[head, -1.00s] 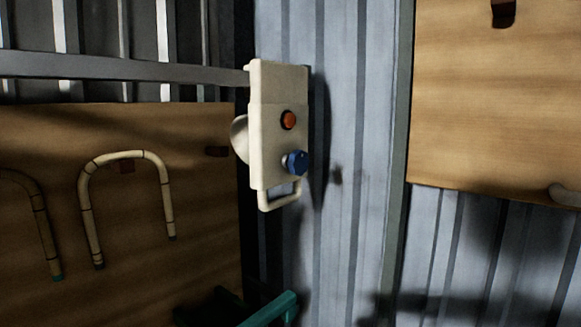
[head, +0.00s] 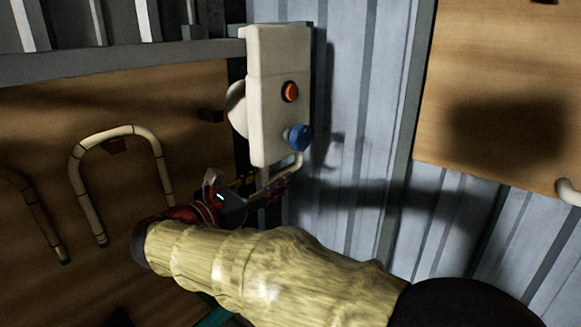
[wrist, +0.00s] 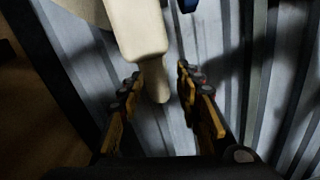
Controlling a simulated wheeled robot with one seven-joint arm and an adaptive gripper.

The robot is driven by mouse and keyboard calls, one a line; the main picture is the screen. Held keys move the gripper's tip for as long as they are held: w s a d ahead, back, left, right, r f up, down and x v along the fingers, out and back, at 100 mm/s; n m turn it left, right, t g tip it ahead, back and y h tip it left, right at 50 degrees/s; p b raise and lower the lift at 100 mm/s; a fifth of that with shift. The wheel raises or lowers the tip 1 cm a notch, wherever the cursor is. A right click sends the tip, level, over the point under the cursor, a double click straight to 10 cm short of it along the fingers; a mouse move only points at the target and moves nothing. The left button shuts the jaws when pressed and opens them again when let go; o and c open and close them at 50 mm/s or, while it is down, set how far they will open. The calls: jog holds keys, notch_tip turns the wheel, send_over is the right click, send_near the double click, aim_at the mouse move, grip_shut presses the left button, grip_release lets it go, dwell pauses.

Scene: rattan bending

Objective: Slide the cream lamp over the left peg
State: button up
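The cream lamp (head: 265,70) is a box with an orange button, a blue knob, a round part on its left side and a loop handle (head: 292,172) below. It is upright at the right end of a grey rail. My gripper (head: 266,187) is at the handle. In the wrist view, my gripper (wrist: 159,76) is open, with one finger on each side of the cream handle (wrist: 152,65); contact is not clear. A dark peg (head: 211,115) sticks out of the left board, left of the lamp. Whether this is the left peg, I cannot tell.
The grey rail (head: 120,60) crosses the upper left. A bent cane hoop (head: 85,165) hangs on another peg (head: 115,146) of the left board (head: 50,110). Corrugated metal wall (head: 355,110) lies behind the lamp. A second wooden board (head: 480,60) is at right.

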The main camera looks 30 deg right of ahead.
aim_at(294, 167)
jog(key=p+x, duration=0.1)
jog(key=x, duration=0.6)
jog(key=shift+d, duration=0.1)
jog(key=shift+c, duration=0.6)
jog(key=shift+f, duration=0.1)
jog(key=c, duration=0.7)
grip_shut()
